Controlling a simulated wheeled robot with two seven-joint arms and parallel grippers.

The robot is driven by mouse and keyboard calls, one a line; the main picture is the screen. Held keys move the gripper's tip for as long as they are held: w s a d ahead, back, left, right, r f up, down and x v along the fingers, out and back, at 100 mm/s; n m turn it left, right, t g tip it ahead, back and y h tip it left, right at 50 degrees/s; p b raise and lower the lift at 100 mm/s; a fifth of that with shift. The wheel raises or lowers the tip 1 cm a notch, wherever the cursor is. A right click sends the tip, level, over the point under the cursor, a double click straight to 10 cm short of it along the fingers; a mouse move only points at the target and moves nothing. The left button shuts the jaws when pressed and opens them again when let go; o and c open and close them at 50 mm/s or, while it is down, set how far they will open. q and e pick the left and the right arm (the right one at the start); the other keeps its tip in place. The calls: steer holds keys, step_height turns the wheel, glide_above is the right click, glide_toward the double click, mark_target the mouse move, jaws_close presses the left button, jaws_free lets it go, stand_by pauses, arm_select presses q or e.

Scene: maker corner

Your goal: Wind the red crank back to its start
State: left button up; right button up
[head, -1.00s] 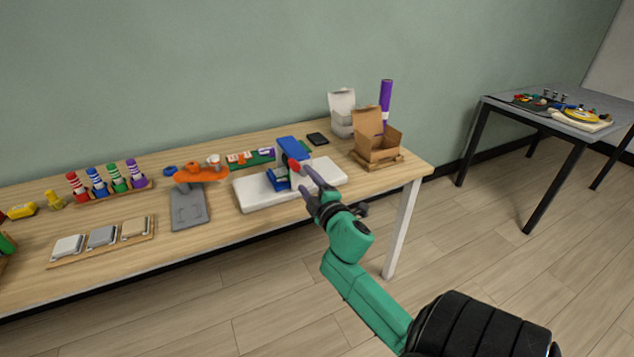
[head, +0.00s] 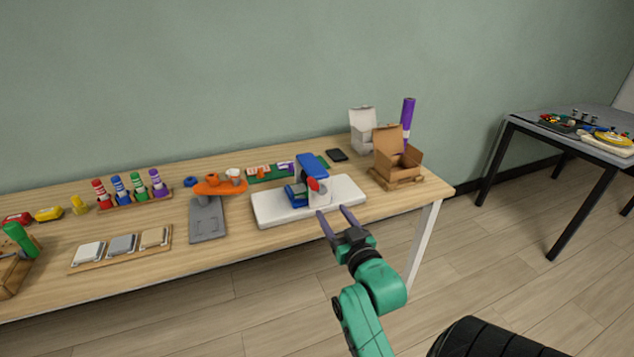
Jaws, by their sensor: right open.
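The red crank (head: 313,184) shows as a small red knob on the front right side of a blue and white device (head: 311,168). The device stands on a white base (head: 271,207) on the wooden table. My right gripper (head: 334,212) is open and empty. Its two dark fingers point toward the device from the front right, just below the red crank, and appear apart from it. The rest of the crank's arm is too small to make out. My left gripper is not in view.
An open cardboard box (head: 398,160) stands right of the device on the table. An orange-topped grey stand (head: 207,218) is to its left. A black phone-like slab (head: 337,155) lies behind. The floor in front of the table is clear.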

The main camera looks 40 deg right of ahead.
mark_target(315, 189)
steer(key=p+x, duration=0.1)
steer(key=x, duration=1.3)
jaws_close()
steer(key=shift+a+f, duration=0.1)
steer(key=shift+f, duration=0.2)
stand_by(0.5)
